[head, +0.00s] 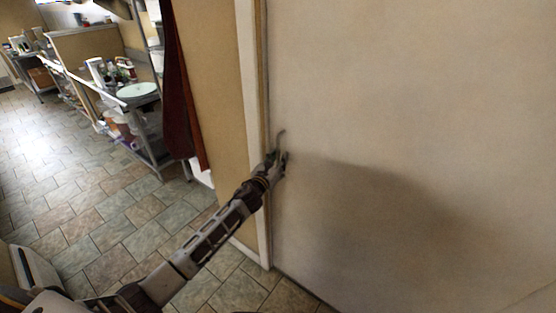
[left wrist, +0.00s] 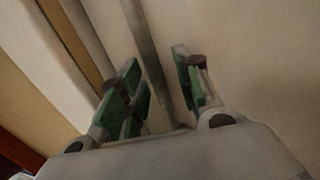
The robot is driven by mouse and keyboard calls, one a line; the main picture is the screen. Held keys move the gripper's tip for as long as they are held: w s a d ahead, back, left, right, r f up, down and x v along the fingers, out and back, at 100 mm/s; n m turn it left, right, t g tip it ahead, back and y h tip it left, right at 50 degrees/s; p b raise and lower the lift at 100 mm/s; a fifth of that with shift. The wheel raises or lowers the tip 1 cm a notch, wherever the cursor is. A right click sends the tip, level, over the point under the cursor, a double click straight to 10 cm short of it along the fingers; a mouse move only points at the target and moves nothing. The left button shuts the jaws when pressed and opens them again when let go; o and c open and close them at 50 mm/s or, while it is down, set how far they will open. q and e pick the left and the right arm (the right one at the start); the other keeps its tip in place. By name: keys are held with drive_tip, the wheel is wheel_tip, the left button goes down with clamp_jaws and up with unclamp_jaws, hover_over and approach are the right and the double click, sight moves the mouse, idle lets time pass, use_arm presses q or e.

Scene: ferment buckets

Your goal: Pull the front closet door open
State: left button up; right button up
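The closet door (head: 420,110) is a plain cream panel filling the right of the head view. It looks shut against a white frame (head: 250,90) on its left. A thin, grey, curved piece (head: 281,135), apparently the door handle, shows just above my left gripper (head: 279,162). That gripper is at the door's left edge, close to the door face. In the left wrist view its green-padded fingers (left wrist: 160,90) are apart, with a gap between them and the door surface (left wrist: 260,60) behind. My right gripper is not in view.
A tan wall (head: 210,80) and a dark red hanging cloth (head: 180,100) are left of the frame. Further left, metal tables (head: 150,140) hold dishes and bottles. The tiled floor (head: 60,190) is open at the left.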

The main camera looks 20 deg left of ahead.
use_arm(q)
clamp_jaws()
drive_tip(key=shift+d, duration=0.1)
idle(0.4)
